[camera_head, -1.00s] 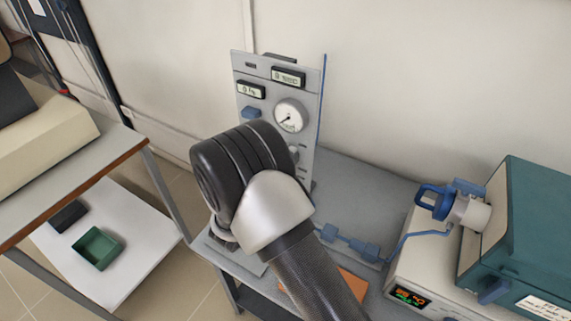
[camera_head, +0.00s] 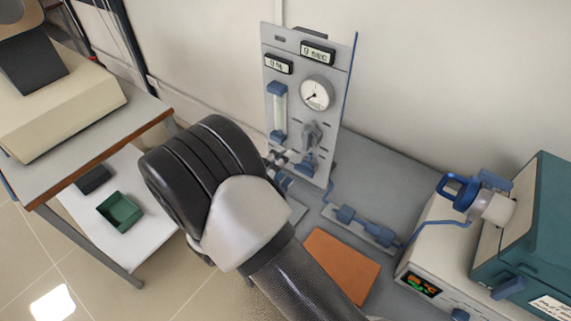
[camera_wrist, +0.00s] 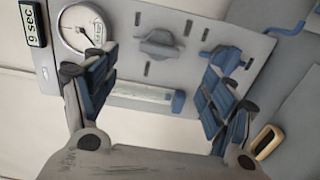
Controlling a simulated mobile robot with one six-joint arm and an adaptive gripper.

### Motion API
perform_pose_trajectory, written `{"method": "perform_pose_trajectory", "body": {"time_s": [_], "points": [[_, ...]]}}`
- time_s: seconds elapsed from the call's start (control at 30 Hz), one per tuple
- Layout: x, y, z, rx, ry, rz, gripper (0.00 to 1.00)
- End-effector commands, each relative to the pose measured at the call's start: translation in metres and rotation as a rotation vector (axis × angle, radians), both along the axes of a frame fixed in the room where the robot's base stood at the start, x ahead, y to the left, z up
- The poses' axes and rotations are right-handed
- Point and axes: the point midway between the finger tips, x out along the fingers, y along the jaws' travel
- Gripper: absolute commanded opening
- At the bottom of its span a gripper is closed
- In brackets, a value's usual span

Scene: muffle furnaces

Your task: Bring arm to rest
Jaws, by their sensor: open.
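My arm reaches up from the bottom of the head view, its large dark joint in front of the lower left of the upright gauge panel (camera_head: 300,150). My gripper (camera_wrist: 160,85) shows in the wrist view with its two blue-padded fingers spread apart and nothing between them. The panel, with a grey knob (camera_wrist: 160,42) and a clear flow tube (camera_wrist: 140,95), lies beyond the fingers. In the head view the arm joint hides most of the gripper, and I cannot tell whether it touches the panel.
A teal furnace (camera_head: 535,225) stands on a beige control unit (camera_head: 440,265) at right. An orange mat (camera_head: 340,264) lies on the grey bench (camera_head: 385,165). At left, a table holds a beige device (camera_head: 60,100), with a green tray (camera_head: 119,211) on its lower shelf.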

Motion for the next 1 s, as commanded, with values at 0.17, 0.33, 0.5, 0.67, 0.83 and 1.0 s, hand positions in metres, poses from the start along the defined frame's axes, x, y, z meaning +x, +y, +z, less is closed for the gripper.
{"method": "perform_pose_trajectory", "body": {"time_s": [0.17, 0.33, 0.5, 0.67, 0.83, 1.0], "points": [[0.0, 0.0, 0.0, 0.0, 0.0, 0.0, 0.77], [0.0, 0.0, 0.0, 0.0, 0.0, 0.0, 0.77], [0.0, -0.02, 0.014, 0.013, 0.02, -0.068, 0.77], [-0.013, -0.08, 0.049, 0.067, 0.097, -0.272, 0.77], [-0.048, -0.147, 0.08, 0.185, 0.225, -0.501, 0.77], [-0.096, -0.195, 0.097, 0.35, 0.355, -0.671, 0.77]]}}
